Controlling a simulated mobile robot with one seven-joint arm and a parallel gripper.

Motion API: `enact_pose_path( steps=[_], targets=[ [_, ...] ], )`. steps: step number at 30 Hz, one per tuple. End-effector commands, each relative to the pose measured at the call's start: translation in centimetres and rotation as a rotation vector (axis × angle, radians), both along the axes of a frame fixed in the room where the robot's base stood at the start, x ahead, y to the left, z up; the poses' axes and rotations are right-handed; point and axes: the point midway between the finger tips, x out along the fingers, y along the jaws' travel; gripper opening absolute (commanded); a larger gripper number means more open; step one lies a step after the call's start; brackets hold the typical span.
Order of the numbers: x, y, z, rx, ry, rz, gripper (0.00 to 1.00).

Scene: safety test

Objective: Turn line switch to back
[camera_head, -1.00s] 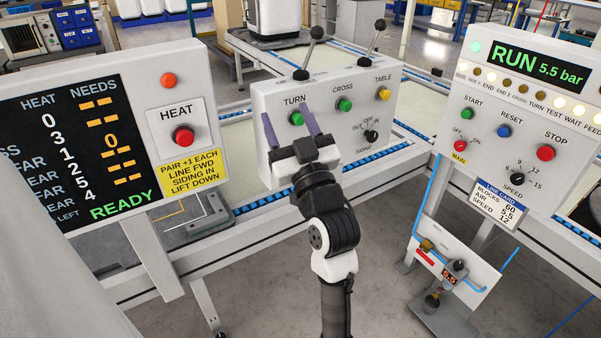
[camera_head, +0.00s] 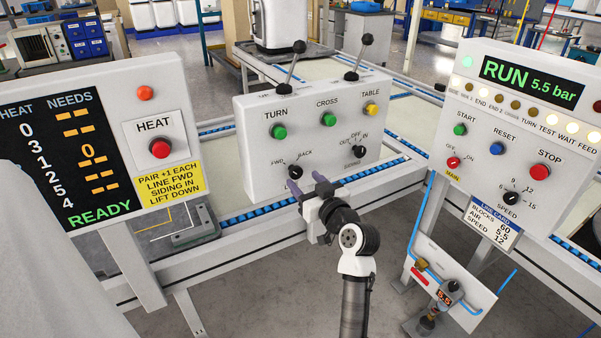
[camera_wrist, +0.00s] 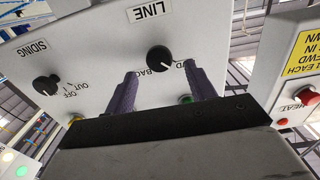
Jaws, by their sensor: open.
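The line switch (camera_head: 294,171) is a black knob low on the white control box, between the labels FWD and BACK. In the wrist view, upside down, the knob (camera_wrist: 160,58) sits by the LINE label, and its white mark points toward the FWD side. My gripper (camera_head: 307,182) is open and empty, with purple fingers just below and in front of the knob in the head view. In the wrist view my gripper (camera_wrist: 161,76) has its fingers spread, with the knob beyond the tips and in line with the gap. I see no clear contact.
The siding knob (camera_head: 359,151) is to the right on the same box. Above are the green TURN button (camera_head: 279,132), green CROSS button (camera_head: 328,119) and yellow TABLE button (camera_head: 372,109). The HEAT panel (camera_head: 150,204) stands left, the RUN panel (camera_head: 477,178) right.

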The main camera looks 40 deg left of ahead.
Motion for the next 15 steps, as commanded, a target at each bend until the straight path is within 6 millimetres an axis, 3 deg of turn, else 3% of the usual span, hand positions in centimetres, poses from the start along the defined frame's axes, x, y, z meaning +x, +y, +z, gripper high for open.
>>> enact_pose_path(
  steps=[6,15],
  targets=[
    [1.0,2.4,0.1,0.001,0.0,0.001,0.55],
    [1.2,2.9,0.0,0.001,-0.001,-0.001,0.55]
  ],
)
